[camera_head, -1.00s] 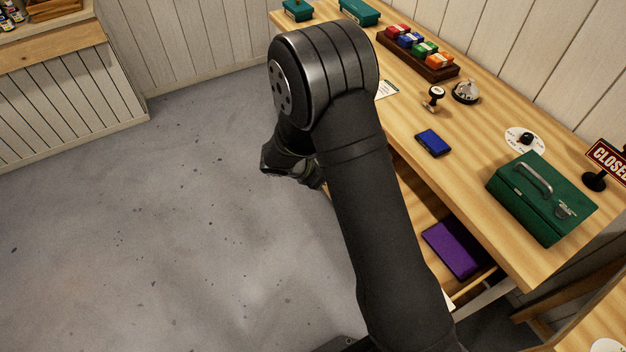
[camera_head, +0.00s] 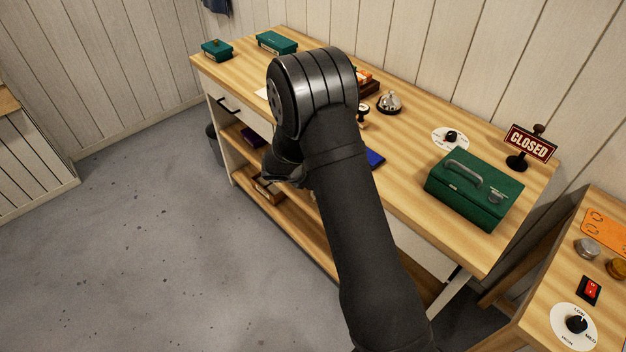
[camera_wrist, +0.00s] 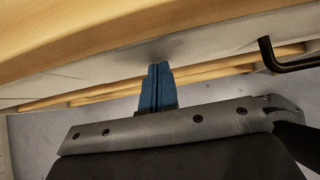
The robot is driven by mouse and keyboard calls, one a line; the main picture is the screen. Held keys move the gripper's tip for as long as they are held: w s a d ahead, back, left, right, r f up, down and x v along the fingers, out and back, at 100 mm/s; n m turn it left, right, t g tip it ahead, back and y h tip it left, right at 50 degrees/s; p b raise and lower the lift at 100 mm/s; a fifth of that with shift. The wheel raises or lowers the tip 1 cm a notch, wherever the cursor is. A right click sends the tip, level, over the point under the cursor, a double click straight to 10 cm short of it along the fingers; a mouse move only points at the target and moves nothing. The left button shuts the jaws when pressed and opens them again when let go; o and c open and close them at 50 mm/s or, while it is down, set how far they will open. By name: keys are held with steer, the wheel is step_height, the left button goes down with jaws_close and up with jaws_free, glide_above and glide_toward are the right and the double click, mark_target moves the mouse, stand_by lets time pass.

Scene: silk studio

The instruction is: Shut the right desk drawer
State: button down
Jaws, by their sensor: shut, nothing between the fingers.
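In the wrist view my gripper (camera_wrist: 157,72) has its blue fingers together and empty. The fingertips are at a pale drawer front (camera_wrist: 215,48) under the wooden desktop edge; I cannot tell whether they touch. A black handle (camera_wrist: 290,62) is to their right. In the head view my arm hides the fingers and most of the right drawer. A pale strip of the desk front (camera_head: 428,247) shows right of the arm, under the desktop (camera_head: 405,200). No open drawer interior shows there. Whether the drawer is fully flush cannot be seen.
A green cash box (camera_head: 472,190), CLOSED sign (camera_head: 530,143), bell (camera_head: 389,103) and blue pad (camera_head: 375,158) sit on the desktop. The left drawer's handle (camera_head: 228,104) shows at the far end. A side table (camera_head: 540,310) stands at right.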

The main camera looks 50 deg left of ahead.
steer(key=shift+w+r, duration=0.1)
steer(key=shift+w, duration=0.35)
steer(key=s+r, duration=0.7)
steer(key=s, duration=0.5)
steer(key=shift+f, duration=0.1)
steer(key=w+r+x, duration=0.2)
steer(key=x, duration=1.1)
steer(key=shift+w+r, duration=0.1)
